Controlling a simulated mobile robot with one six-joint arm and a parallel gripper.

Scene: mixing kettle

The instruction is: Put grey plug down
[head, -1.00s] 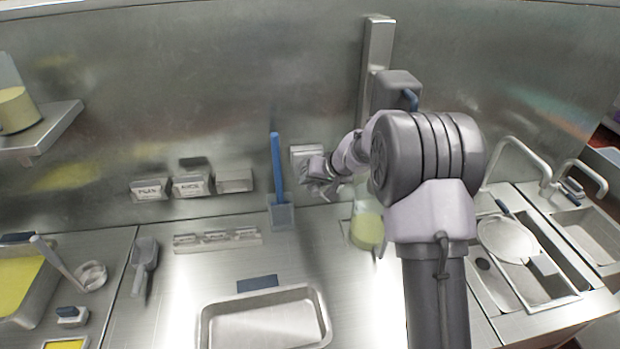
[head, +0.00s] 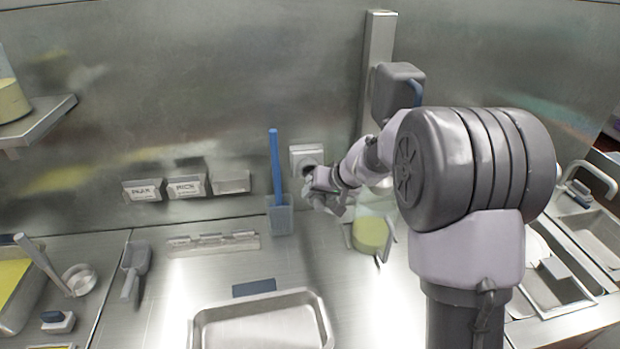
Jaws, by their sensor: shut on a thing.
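My gripper (head: 328,205) is small in the head view, in front of the back wall and just below and right of a white wall socket (head: 306,154). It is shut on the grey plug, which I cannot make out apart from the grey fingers. A dark round spot shows at the lower part of the socket. The gripper is above the back of the counter, and I cannot tell its exact height.
A blue-handled tool stands in a blue holder (head: 280,217) just left of my gripper. A mixing kettle (head: 370,236) with yellow contents is to the right. A metal tray (head: 262,322) lies in front. Bare counter (head: 215,270) lies left of centre.

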